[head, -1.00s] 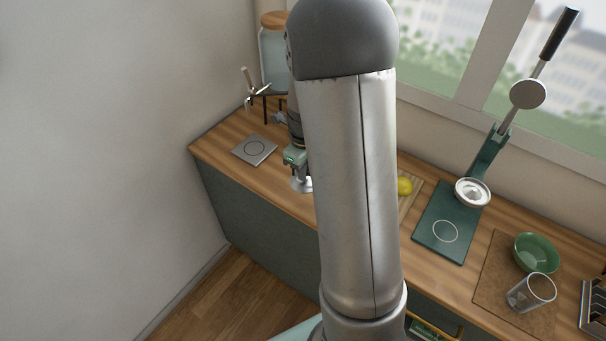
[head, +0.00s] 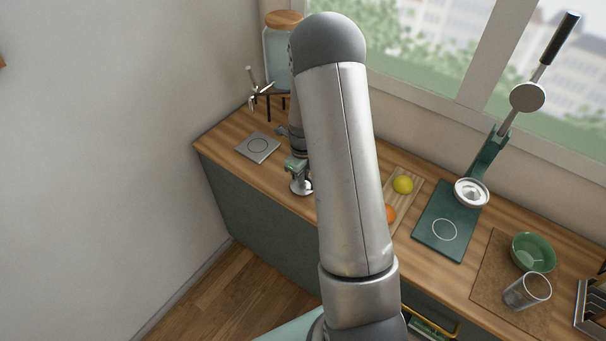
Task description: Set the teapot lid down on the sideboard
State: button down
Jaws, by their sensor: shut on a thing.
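My gripper (head: 298,172) is low over the left part of the sideboard (head: 268,172), near its front edge. It is shut on the teapot lid (head: 301,187), a small, round, shiny pale piece just below the fingers. My arm hides part of the lid and the fingertips. I cannot tell whether the lid touches the wooden top. No teapot shows; my arm covers the middle of the sideboard.
A grey plate with a ring mark (head: 258,147) lies left of my gripper. A glass dispenser (head: 281,55) stands behind. To the right are a board with a lemon (head: 403,184) and an orange (head: 390,214), a green press (head: 440,225), a green bowl (head: 533,252) and a glass (head: 527,291).

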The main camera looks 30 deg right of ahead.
jog(key=shift+f, duration=0.2)
jog(key=c, duration=1.5)
grip_release()
jog(key=shift+c, duration=0.2)
jog(key=shift+r, duration=0.15)
